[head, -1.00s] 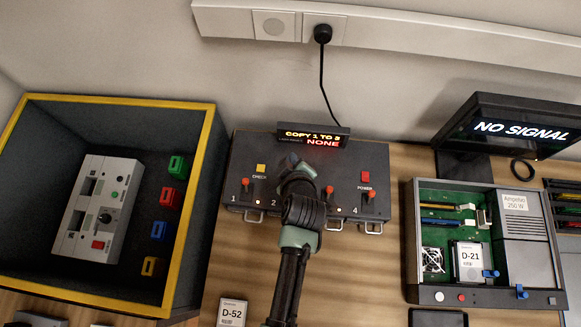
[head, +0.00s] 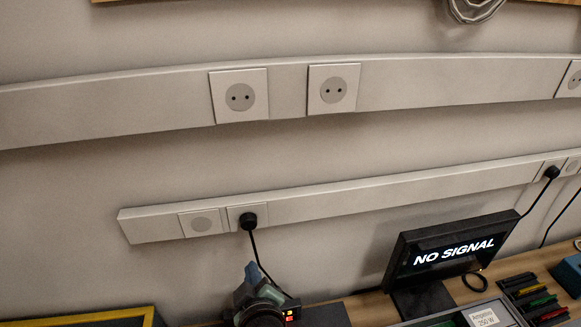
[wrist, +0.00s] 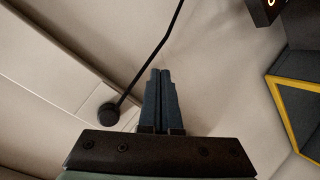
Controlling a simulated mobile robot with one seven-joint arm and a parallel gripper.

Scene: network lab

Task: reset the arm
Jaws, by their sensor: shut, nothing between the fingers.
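My gripper (wrist: 160,78) is shut and empty, its two dark fingers pressed together in the wrist view. Beyond the fingers the wrist view shows the wall, a black plug (wrist: 108,114) and its cable. In the head view my arm rises at the bottom middle, just below the plug (head: 248,220) in the lower wall rail (head: 350,192).
A monitor (head: 450,250) reading NO SIGNAL stands at the right. The yellow-rimmed box (head: 100,316) shows at the bottom left, and at the wrist view's right (wrist: 285,105). A dark device (head: 322,315) is partly hidden beside my arm.

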